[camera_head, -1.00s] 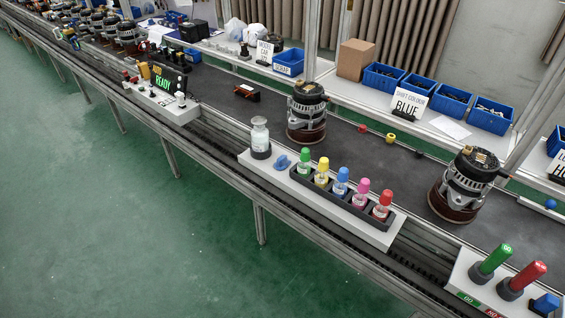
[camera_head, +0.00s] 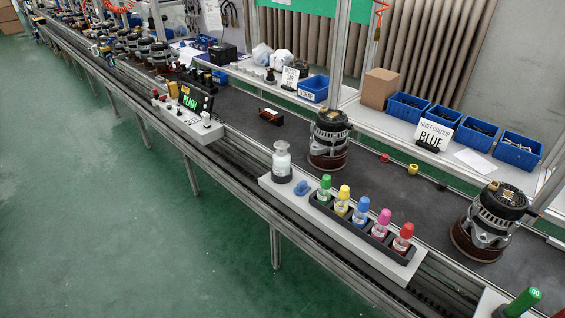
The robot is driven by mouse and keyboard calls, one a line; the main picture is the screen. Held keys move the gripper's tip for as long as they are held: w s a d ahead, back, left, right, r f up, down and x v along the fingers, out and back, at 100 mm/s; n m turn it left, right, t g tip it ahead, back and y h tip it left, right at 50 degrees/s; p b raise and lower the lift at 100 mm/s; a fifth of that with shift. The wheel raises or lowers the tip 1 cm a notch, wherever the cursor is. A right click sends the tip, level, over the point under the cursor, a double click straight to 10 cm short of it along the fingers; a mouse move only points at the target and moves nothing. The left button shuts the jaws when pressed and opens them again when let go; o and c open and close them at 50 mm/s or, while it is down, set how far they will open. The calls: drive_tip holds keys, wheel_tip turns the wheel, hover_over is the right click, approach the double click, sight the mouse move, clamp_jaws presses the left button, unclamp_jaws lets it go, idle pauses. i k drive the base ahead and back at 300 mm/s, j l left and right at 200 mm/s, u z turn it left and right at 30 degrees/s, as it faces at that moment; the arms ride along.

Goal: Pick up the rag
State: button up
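A small blue lump (camera_head: 302,187) lies on a white station board (camera_head: 272,181), between a clear bottle (camera_head: 282,162) and a row of colour-capped bottles. It may be a crumpled rag, but it is too small to be sure. White crumpled bundles (camera_head: 281,62) sit on the back shelf, and I cannot tell whether they are cloth or bags. My gripper is not in view.
Alternators (camera_head: 329,139) stand on the dark conveyor (camera_head: 235,106), several more at the far left. Bottles with coloured caps (camera_head: 362,209) stand in a black rack. Blue bins (camera_head: 517,149) line the back shelf. Green floor (camera_head: 120,230) in front is clear.

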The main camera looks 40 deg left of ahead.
sight(303, 188)
drive_tip(key=u, duration=1.65)
drive_tip(key=i+j+z, duration=0.15)
drive_tip(key=i, duration=0.35)
drive_tip(key=i+j+z, duration=0.15)
drive_tip(key=i+j, duration=0.2)
drive_tip(key=i+j+z, duration=0.15)
drive_tip(key=i+j, duration=0.2)
drive_tip(key=i, duration=0.2)
